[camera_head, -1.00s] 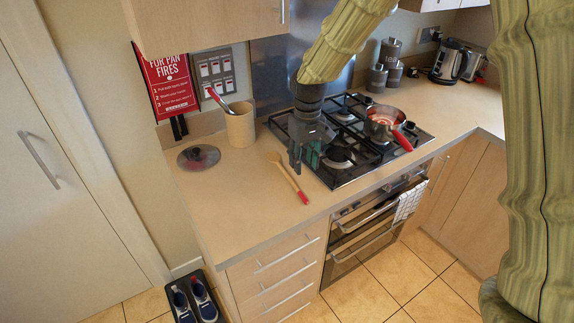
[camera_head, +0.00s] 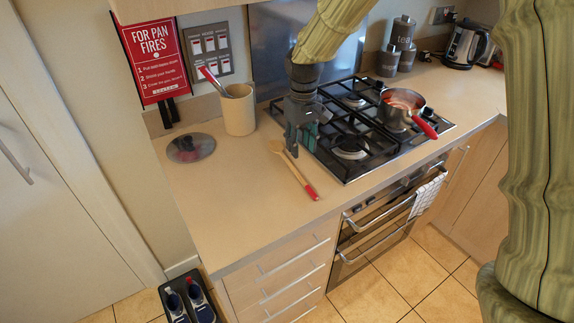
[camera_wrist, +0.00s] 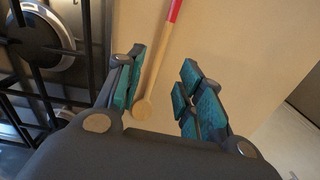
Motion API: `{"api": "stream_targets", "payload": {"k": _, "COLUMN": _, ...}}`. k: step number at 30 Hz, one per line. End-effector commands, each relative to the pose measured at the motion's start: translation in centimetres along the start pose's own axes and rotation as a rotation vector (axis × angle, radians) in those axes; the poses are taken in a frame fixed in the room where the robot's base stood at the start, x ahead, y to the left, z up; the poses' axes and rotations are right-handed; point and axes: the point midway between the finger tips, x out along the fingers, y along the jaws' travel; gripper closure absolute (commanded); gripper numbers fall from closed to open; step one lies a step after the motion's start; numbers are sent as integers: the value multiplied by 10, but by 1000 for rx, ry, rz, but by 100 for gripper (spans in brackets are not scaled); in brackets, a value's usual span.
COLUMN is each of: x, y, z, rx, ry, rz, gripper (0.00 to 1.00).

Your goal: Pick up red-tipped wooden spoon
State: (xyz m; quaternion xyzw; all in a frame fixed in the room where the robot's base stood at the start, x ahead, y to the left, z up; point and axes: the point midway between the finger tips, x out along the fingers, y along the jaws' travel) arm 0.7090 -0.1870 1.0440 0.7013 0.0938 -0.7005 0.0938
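The wooden spoon with a red tip (camera_head: 295,172) lies on the beige counter, just left of the hob. Its round bowl points to the back and its red handle end to the front. My gripper (camera_head: 301,146) hangs above the counter near the bowl end, over the hob's left edge in the head view. In the wrist view my open gripper (camera_wrist: 160,100) has its teal-padded fingers apart. The spoon (camera_wrist: 157,68) shows beyond and between them, nearer the left finger, its bowl low and its red end at the top. Nothing is held.
A black gas hob (camera_head: 350,150) holds a steel pan with a red handle (camera_head: 402,107). A beige utensil pot (camera_head: 239,110) and a glass lid (camera_head: 191,147) stand behind and left. The counter front left of the spoon (camera_head: 235,205) is clear.

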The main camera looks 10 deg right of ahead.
Motion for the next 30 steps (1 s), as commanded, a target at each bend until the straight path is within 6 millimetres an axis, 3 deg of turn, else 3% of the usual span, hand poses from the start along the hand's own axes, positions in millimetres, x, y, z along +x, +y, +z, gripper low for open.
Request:
{"api": "stream_targets", "payload": {"k": 9, "x": 39, "y": 3, "z": 3, "rx": 6, "ry": -4, "rz": -1, "gripper": 63}}
{"api": "stream_targets", "payload": {"k": 20, "x": 59, "y": 0, "z": 3, "rx": 2, "ry": -4, "rz": -1, "gripper": 63}}
{"api": "stream_targets", "payload": {"k": 30, "x": 95, "y": -5, "z": 5, "rx": 1, "ry": -3, "rz": 0, "gripper": 63}}
